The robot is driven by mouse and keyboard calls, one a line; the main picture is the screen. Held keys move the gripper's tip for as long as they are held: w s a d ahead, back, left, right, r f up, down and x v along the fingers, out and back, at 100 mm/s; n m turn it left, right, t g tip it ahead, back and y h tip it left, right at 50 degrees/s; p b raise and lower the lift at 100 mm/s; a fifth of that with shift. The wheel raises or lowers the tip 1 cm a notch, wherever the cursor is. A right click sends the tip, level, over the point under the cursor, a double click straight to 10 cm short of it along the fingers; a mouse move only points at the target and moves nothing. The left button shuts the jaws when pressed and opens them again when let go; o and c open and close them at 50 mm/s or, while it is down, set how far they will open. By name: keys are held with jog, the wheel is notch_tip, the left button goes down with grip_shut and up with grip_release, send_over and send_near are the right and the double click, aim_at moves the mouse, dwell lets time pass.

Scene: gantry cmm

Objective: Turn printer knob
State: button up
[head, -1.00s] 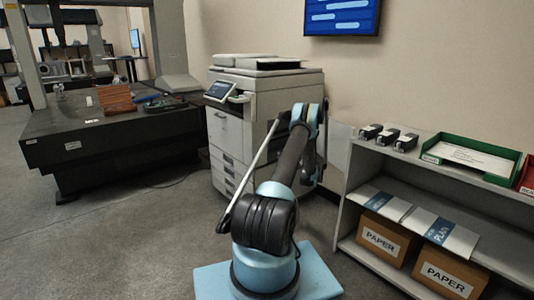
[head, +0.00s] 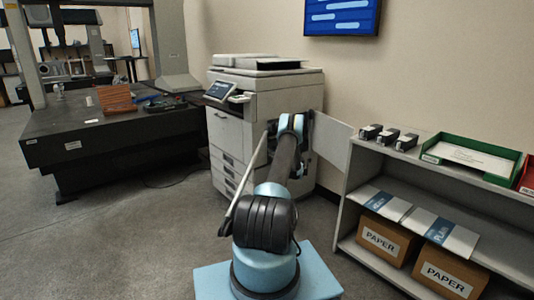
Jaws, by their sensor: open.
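The printer (head: 232,130) is a light grey floor-standing copier against the wall, with a control panel (head: 219,90) at its upper left. Its side door (head: 332,139) stands swung out to the right, and a dark opening shows behind my arm. I cannot make out the knob; my arm covers much of that side. My arm rises from the light blue base and reaches toward the printer's right side. The gripper itself is hidden behind the arm links.
A grey shelf (head: 345,192) on the right holds black cartridges (head: 389,137), a green tray (head: 472,159) and paper boxes (head: 379,240). A dark measuring table (head: 100,146) stands at the left. Grey floor is clear between it and my base.

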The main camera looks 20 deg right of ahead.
jog(key=shift+x, duration=2.25)
jog(key=c, duration=0.8)
jog(key=shift+o, duration=0.2)
jog(key=shift+a, duration=0.15)
